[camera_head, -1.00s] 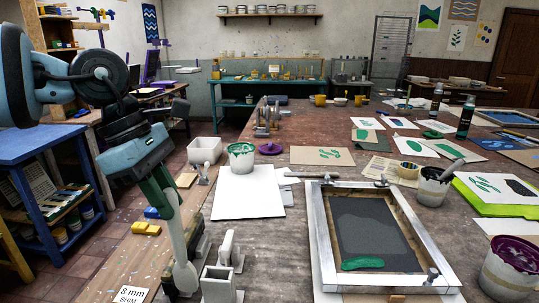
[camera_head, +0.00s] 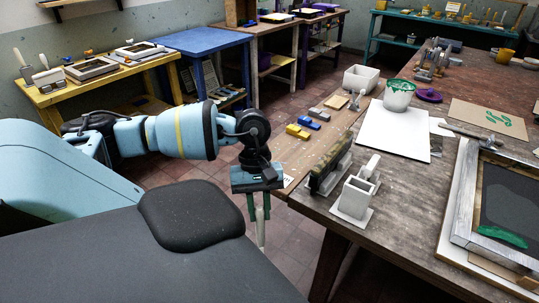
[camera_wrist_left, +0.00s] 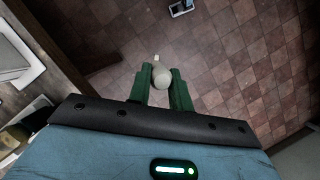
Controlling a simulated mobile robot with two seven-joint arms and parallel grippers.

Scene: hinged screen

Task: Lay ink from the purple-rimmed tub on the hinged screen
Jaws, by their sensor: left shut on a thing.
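The hinged screen's metal frame (camera_head: 462,200) lies at the right of the head view, cut off by the edge. Its mesh (camera_head: 508,205) is dark grey, with a strip of green ink (camera_head: 502,237) at the near end. A pale tub (camera_head: 398,98) with green ink on its rim stands on the table, with a purple disc (camera_head: 428,95) beside it. No purple-rimmed tub shows now. My left gripper (camera_head: 258,200) is shut on a pale tool (camera_head: 261,228) that hangs down, left of the table edge; its rounded end shows in the left wrist view (camera_wrist_left: 176,74). My right gripper is not in view.
Pale holders (camera_head: 355,197) and a rack with a dark, long piece (camera_head: 330,174) stand at the table's left edge. A white sheet (camera_head: 394,130) lies beyond them. Yellow (camera_head: 90,72) and blue (camera_head: 203,40) tables stand behind. Floor is open under the gripper.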

